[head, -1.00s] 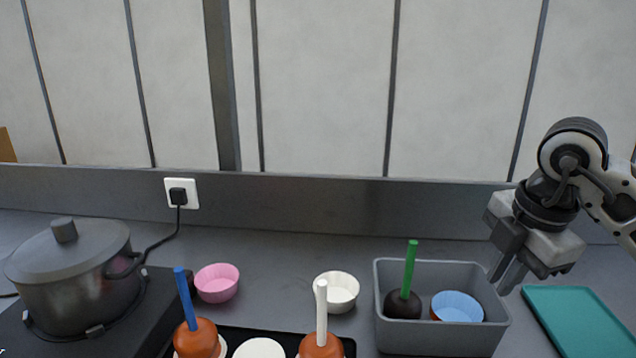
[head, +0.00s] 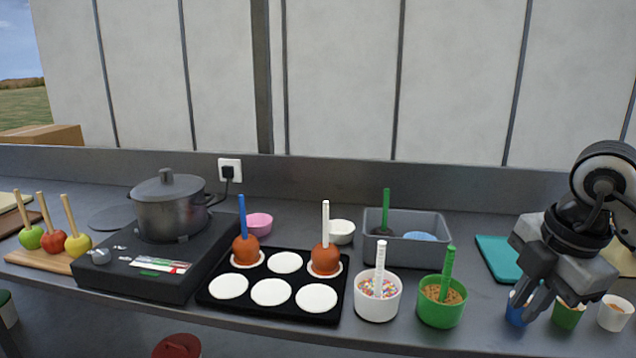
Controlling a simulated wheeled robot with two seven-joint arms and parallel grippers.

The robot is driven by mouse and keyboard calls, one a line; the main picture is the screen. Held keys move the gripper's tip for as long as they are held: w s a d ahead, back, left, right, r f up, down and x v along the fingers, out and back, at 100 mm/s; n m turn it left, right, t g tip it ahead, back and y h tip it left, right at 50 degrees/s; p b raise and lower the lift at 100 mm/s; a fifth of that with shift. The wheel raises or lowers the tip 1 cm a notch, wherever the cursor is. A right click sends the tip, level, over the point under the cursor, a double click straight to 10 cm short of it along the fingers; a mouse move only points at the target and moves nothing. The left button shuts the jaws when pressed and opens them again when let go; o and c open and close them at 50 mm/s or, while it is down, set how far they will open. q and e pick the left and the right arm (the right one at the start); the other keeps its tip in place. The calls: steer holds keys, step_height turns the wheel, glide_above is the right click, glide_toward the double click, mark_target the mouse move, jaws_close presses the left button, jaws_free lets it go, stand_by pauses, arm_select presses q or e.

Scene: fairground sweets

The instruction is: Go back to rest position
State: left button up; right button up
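My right gripper (head: 525,308) is at the right of the head view, pointing down in front of the blue cup (head: 514,313), which it partly hides. Its two fingers look apart, with nothing between them. My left gripper is not in view. Two caramel apples stand on white rounds on the black tray, one with a blue stick (head: 245,250) and one with a white stick (head: 325,258). A grey bin (head: 440,221) at the back holds a dark apple with a green stick (head: 386,212) and a blue paper case (head: 420,237).
A lidded pot (head: 170,210) stands on a black hob (head: 130,275) at left, beside a board with plain apples (head: 50,240). A sprinkle bowl (head: 377,300), a green bowl (head: 441,305), small cups (head: 614,313) and a teal board (head: 497,255) crowd the right.

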steer(key=s+a+f+n+g+y, duration=0.25)
steer(key=a+n+y, duration=0.2)
steer(key=a, duration=0.45)
steer(key=s+a+f+n+g+y, duration=0.1)
steer(key=a+f+n+y, duration=0.2)
steer(key=a+y, duration=0.5)
steer(key=s+a+r+m+t+y, duration=0.1)
steer(key=a+r+m+t+y, duration=0.1)
steer(key=a+r+y, duration=0.35)
steer(key=w+d+f+m+t+h, duration=0.2)
steer(key=d+f+m+t+h, duration=0.1)
steer(key=f+m+t+h, duration=0.55)
steer(key=w+d+f+m+t+h, duration=0.25)
steer(key=f+m+t, duration=0.45)
steer(key=m, duration=0.5)
steer(key=s+f+m+g+h, duration=0.2)
steer(key=s+f+g+h, duration=0.2)
steer(key=s+f, duration=0.7)
step_height(320, 180, down, 3)
steer(key=shift+d+g+h, duration=0.3)
steer(key=shift+d+g, duration=0.15)
steer(key=shift+g, duration=0.35)
